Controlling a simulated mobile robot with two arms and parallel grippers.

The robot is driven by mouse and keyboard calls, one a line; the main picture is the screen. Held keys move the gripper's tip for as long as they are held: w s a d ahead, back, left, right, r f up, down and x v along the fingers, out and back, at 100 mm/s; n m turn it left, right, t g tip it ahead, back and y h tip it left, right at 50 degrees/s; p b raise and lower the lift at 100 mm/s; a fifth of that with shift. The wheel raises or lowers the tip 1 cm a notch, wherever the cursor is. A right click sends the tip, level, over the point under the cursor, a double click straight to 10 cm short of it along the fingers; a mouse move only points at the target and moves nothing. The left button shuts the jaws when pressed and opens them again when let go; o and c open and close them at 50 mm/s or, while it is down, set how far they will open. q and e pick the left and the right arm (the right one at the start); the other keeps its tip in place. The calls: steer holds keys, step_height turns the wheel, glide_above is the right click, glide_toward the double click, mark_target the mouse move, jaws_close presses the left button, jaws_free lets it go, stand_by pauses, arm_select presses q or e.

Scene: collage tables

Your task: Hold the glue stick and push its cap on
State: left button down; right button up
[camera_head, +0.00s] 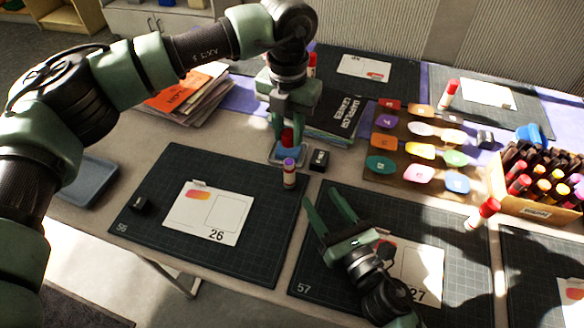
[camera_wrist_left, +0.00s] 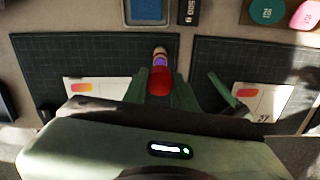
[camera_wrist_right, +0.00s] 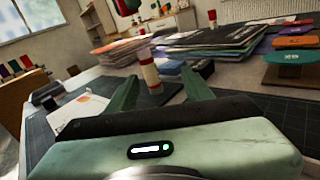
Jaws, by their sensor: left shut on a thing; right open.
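The glue stick (camera_head: 289,176) stands upright near the right edge of the left cutting mat, its purple upper part showing. My left gripper (camera_head: 287,133) is shut on the red cap (camera_wrist_left: 159,82) and holds it above the stick. In the left wrist view the stick (camera_wrist_left: 160,58) shows just past the cap; I cannot tell whether they touch. My right gripper (camera_head: 322,197) is open and low over the right mat, its fingers pointing toward the stick. In the right wrist view the stick (camera_wrist_right: 151,75) appears beyond and between the open fingers, not gripped.
A blue-grey tray (camera_head: 288,153) and a small black block (camera_head: 319,160) stand just behind the stick. Card 26 (camera_head: 208,213) lies on the left mat (camera_head: 150,240). Another red-capped glue stick (camera_head: 482,214) stands at right, near a crate of markers (camera_head: 540,210) and a rack of coloured pads (camera_head: 400,185).

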mark_target(292, 174)
steer(key=shift+s+a+f+n+y, duration=0.1)
steer(key=shift+a+f+n+y, duration=0.4)
steer(key=shift+n, duration=0.3)
steer(key=shift+s+a+r+n, duration=0.25)
steer(key=shift+s+r+n, duration=0.15)
steer(key=shift+w, duration=0.15)
steer(key=x, duration=1.2)
steer(key=shift+a+f, duration=0.1)
steer(key=shift+f, duration=0.2)
jaws_close()
